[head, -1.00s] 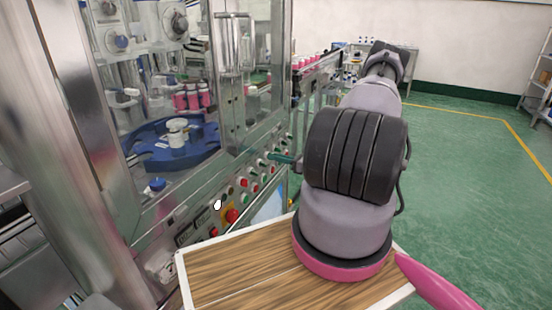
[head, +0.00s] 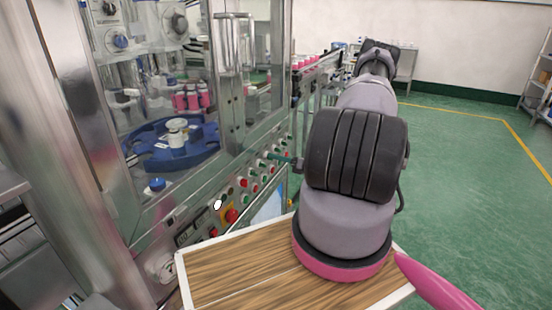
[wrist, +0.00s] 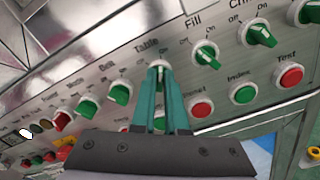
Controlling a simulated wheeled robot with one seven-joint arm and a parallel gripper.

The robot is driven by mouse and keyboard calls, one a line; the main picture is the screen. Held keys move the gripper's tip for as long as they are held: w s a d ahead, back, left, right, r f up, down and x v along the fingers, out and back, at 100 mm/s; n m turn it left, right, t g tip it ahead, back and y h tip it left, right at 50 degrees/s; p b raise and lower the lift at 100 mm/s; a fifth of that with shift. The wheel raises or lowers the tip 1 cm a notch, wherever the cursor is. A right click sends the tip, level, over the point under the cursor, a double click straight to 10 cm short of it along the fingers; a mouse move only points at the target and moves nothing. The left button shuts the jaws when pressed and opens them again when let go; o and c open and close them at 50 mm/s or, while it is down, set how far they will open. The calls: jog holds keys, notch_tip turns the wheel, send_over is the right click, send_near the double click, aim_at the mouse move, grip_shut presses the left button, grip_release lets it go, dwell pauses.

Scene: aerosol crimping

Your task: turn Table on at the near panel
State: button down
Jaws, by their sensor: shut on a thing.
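The near panel is a slanted metal strip of labelled green knobs and coloured buttons in the wrist view (wrist: 232,92). The green Table knob (wrist: 160,66) is under its label at the upper middle, mostly hidden by my fingers. My gripper (wrist: 161,78) has teal fingers closed together on that knob. The knob's white mark shows at the fingertips; which way it is set is hard to tell.
The Fill knob (wrist: 206,54) is right of the Table knob and the Belt knob (wrist: 119,95) is left. A red button (wrist: 200,108) and the green Index button (wrist: 244,93) lie below. A wooden-topped surface (head: 240,262) is below my arm in the head view.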

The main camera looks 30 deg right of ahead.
jog(key=c, duration=0.9)
grip_release()
jog(key=shift+c, duration=0.2)
jog(key=v, duration=1.1)
